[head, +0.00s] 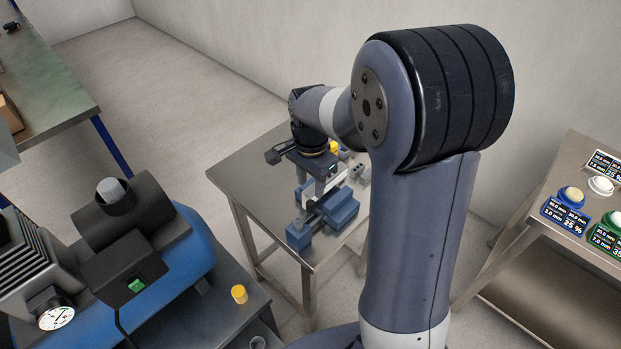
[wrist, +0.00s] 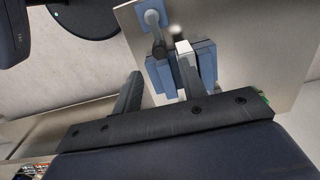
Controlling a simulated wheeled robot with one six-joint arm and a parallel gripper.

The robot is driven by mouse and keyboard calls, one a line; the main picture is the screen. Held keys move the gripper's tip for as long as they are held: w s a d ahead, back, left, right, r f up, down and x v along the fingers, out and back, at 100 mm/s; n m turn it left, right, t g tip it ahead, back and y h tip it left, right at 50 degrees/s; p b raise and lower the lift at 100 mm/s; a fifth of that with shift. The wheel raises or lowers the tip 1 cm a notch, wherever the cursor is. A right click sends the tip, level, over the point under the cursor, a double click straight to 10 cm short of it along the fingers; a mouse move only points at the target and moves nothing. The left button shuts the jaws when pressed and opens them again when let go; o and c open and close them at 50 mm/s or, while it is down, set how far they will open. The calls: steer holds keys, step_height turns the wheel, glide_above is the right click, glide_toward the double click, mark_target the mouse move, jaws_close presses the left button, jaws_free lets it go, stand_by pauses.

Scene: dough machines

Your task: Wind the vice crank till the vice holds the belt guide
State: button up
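The blue vice (head: 338,208) stands on the steel table in the head view, and its blue blocks (wrist: 207,62) show in the wrist view. A pale piece, perhaps the belt guide (head: 337,194), sits by the vice blocks, partly hidden by my gripper. In the wrist view a grey rod with a rounded end, seemingly the crank (wrist: 158,44), extends from a blue end block (wrist: 152,17). Whether a finger touches the vice or crank cannot be told.
The steel table (head: 250,182) has bare room left of the vice. A yellow item (head: 334,146) and small grey parts lie behind it. A blue-black machine (head: 150,250) stands front left beside a yellow cylinder (head: 239,294). A table with coloured buttons (head: 571,194) stands right.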

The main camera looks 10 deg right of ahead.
mark_target(311, 202)
steer(key=shift+f+b, duration=2.2)
steer(key=shift+f, duration=1.05)
steer(key=shift+c, duration=0.4)
